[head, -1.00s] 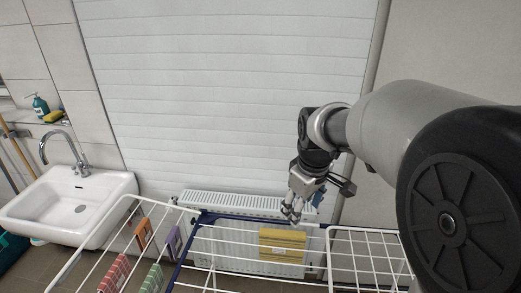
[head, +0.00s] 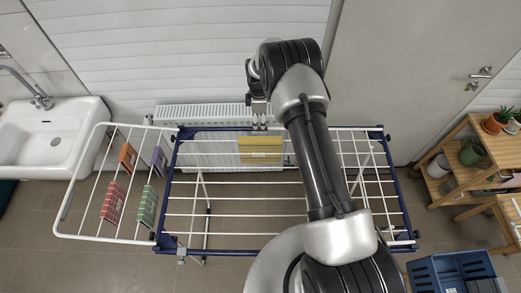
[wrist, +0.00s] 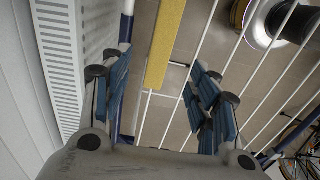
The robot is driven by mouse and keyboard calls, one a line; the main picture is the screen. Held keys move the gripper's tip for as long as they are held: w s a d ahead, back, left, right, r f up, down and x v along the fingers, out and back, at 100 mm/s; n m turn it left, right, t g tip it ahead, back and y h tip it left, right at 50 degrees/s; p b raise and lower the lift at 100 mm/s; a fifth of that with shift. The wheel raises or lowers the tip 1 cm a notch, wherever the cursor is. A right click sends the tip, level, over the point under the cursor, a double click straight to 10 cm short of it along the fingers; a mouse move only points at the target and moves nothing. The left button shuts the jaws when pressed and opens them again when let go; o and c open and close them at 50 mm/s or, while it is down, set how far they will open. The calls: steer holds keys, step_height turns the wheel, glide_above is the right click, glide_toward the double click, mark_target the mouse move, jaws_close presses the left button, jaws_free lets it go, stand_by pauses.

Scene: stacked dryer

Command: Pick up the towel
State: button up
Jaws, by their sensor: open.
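A yellow towel (head: 260,149) hangs over the bars of a drying rack (head: 235,214), near its far edge. In the wrist view it shows edge-on as a yellow strip (wrist: 165,45). My gripper (head: 259,122) is just above and beyond the towel in the head view, partly hidden behind my arm. In the wrist view my gripper (wrist: 160,95) is open, its blue-padded fingers apart and empty. The towel lies ahead, in line with the gap between them, and I see no contact.
Orange (head: 127,157), purple (head: 159,160), red (head: 113,202) and green (head: 147,206) towels hang on the rack's left wing. A radiator (head: 200,114) stands close behind the rack. A sink (head: 50,135) is at left, a wooden shelf (head: 465,170) and blue crate (head: 450,272) at right.

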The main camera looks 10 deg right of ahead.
mark_target(261, 139)
step_height(261, 139, down, 8)
steer(key=shift+f+b, duration=0.15)
steer(key=shift+b, duration=1)
steer(key=f, duration=0.5)
steer(key=shift+s+d+f+b, duration=0.1)
steer(key=shift+s+d+b, duration=0.1)
steer(key=shift+d+b, duration=0.1)
steer(key=shift+c, duration=0.5)
jaws_close()
